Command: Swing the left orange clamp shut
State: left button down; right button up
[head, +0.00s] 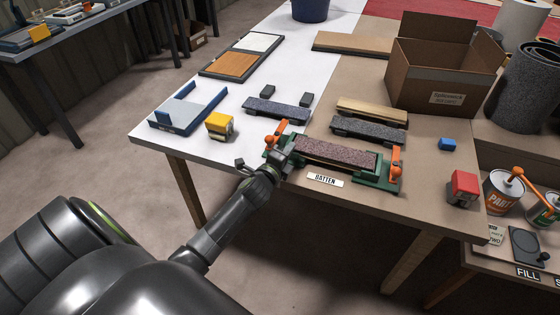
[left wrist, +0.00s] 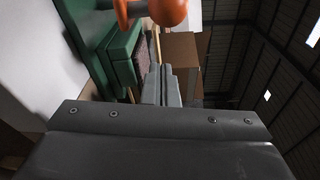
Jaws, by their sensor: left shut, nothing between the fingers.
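The left orange clamp (head: 280,129) is on the left end of the green fixture (head: 378,183), its orange arm standing up. It also shows at the top of the left wrist view (left wrist: 150,10), partly cut off. A dark speckled sanding block (head: 335,152) lies in the fixture. The right orange clamp (head: 396,160) stands upright at the other end. My left gripper (head: 286,153) is shut and empty, close beside the left clamp; it hides part of that end. In the left wrist view, its closed fingers (left wrist: 161,86) point past the clamp. Contact cannot be told.
A BATTEN label (head: 325,180) lies in front of the fixture. A yellow block (head: 220,126) and blue tray (head: 187,110) are left of it. Behind are grey blocks (head: 368,129) and a cardboard box (head: 440,85). A red block (head: 463,187) stands near the right corner.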

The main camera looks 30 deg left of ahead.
pick_arm(q)
jog(key=a, duration=0.1)
jog(key=s+a, duration=0.1)
jog(key=a, duration=0.1)
jog(key=shift+s+a+r, duration=0.25)
jog(key=shift+s+r, duration=0.15)
jog(key=shift+a, duration=0.15)
